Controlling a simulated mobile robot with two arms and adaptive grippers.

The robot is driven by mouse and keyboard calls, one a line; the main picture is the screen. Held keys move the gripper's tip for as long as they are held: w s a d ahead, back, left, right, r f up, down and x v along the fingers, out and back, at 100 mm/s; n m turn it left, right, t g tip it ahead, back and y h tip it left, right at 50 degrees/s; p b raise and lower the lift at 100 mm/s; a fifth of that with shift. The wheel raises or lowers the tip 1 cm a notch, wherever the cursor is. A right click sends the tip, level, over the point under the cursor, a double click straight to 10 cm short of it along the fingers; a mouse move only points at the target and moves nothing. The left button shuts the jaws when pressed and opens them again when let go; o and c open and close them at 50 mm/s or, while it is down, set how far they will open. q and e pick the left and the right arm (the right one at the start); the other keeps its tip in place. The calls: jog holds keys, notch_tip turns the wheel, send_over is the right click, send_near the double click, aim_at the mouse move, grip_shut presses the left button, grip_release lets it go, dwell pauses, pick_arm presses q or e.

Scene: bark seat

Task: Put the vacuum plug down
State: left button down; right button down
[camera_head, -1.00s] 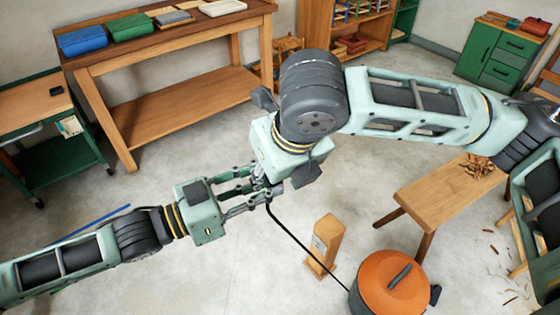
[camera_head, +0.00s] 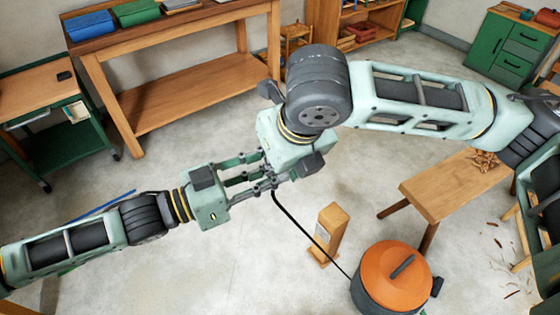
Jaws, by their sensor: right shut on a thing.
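The orange and dark vacuum (camera_head: 391,282) stands on the floor at the lower right. Its black cable (camera_head: 305,239) rises to the spot where my two grippers meet. My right gripper (camera_head: 273,181) is shut there, its fingers largely hidden behind its pale green body. The plug itself is hidden, but the cable's upper end meets the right gripper. My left gripper (camera_head: 262,172) comes in from the left, its finger links reaching close to the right gripper. Whether its tips are open or touch anything cannot be made out.
A wooden post (camera_head: 329,231) with a pale plate stands beside the vacuum. A low wooden bench (camera_head: 440,190) with shavings is at right. A workbench (camera_head: 200,92) stands at the back and a green-framed cart (camera_head: 40,92) at left.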

pick_arm(q)
jog(key=c, duration=1.3)
grip_release()
